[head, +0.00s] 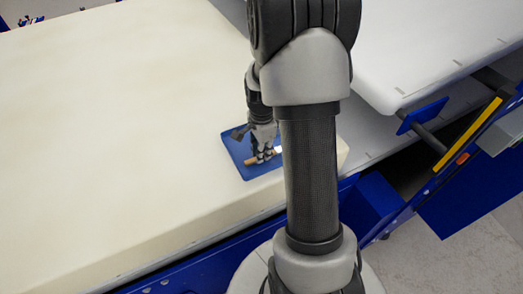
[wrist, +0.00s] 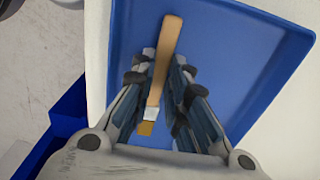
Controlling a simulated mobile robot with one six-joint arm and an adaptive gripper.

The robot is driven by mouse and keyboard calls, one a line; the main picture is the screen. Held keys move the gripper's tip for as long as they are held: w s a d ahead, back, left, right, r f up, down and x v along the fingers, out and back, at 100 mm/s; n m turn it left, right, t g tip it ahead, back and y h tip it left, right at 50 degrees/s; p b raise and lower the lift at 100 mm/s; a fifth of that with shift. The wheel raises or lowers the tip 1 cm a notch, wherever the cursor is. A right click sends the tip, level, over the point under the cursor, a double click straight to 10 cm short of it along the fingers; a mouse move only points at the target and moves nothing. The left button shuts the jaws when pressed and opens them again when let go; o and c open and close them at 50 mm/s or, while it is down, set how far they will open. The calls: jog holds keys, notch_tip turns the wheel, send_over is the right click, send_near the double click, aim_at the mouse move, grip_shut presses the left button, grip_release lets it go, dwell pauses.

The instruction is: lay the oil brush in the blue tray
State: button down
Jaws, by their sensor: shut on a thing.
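The oil brush (wrist: 163,70) has a light wooden handle, a pale metal band and tan bristles. In the wrist view it lies lengthwise between the fingers, with the bristle end towards the palm and the handle reaching out past the fingertips. My gripper (head: 264,153) is shut on the brush. The blue tray (head: 240,167) is on the cream foam block near its front right corner. My gripper and the brush are over the tray floor, which fills much of the wrist view (wrist: 240,60). I cannot tell whether the brush touches the floor. My arm hides the tray's right part.
The large cream foam block (head: 120,120) is bare to the left of the tray. A white slab (head: 440,45) stands at the right, near a blue frame with a yellow strip (head: 468,133). A blue bin (head: 372,205) is below the block's front edge.

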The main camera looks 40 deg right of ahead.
jog(key=c, duration=1.5)
grip_release()
notch_tip(320, 180, up, 12)
jog(key=shift+f, duration=0.1)
